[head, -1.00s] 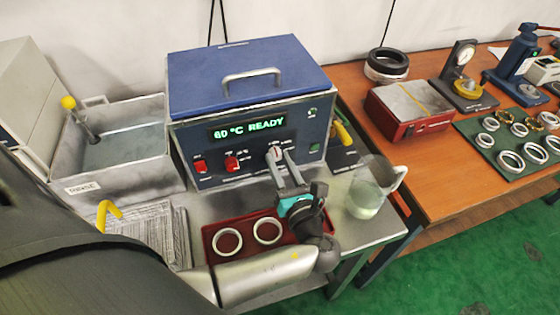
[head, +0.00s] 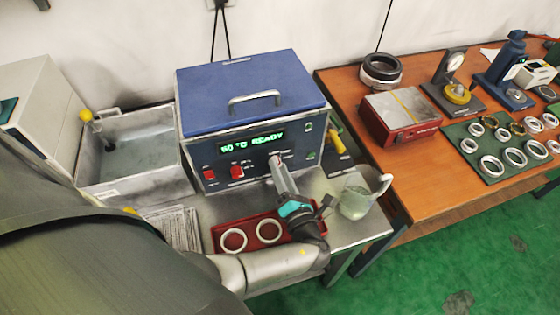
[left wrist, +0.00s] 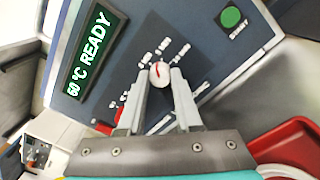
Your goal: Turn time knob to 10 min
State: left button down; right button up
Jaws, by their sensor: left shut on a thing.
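The ultrasonic-bath-like blue unit (head: 250,100) has a lit display (head: 252,142) reading 60 °C READY. Its time knob (left wrist: 159,72) is a small pale dial with a red pointer line, on the front panel right of and below the display. My left gripper (head: 276,163) reaches up to the panel and is shut on the knob, one finger on each side in the left wrist view. The pointer is visible between the fingertips. Printed labels surround the knob, too small to read surely. In the head view the fingers mostly hide the knob. My right gripper is out of view.
A green button (left wrist: 230,17) sits beside the knob on the panel. Two red controls (head: 237,171) are to its left. A glass beaker (head: 355,203) stands close to the right of my gripper.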

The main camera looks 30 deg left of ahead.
pick_arm(q)
jog(key=m+p, duration=0.1)
jog(key=m, duration=0.2)
jog(key=shift+w+r+p, duration=0.1)
jog(key=shift+r+p, duration=0.1)
jog(key=shift+p, duration=0.2)
jog(key=m+p, duration=0.1)
jog(key=m, duration=0.1)
jog(key=shift+m, duration=0.4)
jog(key=m+p, duration=0.1)
jog(key=m, duration=0.2)
jog(key=shift+f+m+t, duration=0.15)
jog(key=shift+m+t, duration=0.15)
jog(key=shift+a+m+p, duration=0.1)
jog(key=shift+m+p, duration=0.3)
jog(key=shift+m, duration=1.5)
jog(key=c, duration=0.6)
grip_release()
jog(key=shift+f, duration=0.15)
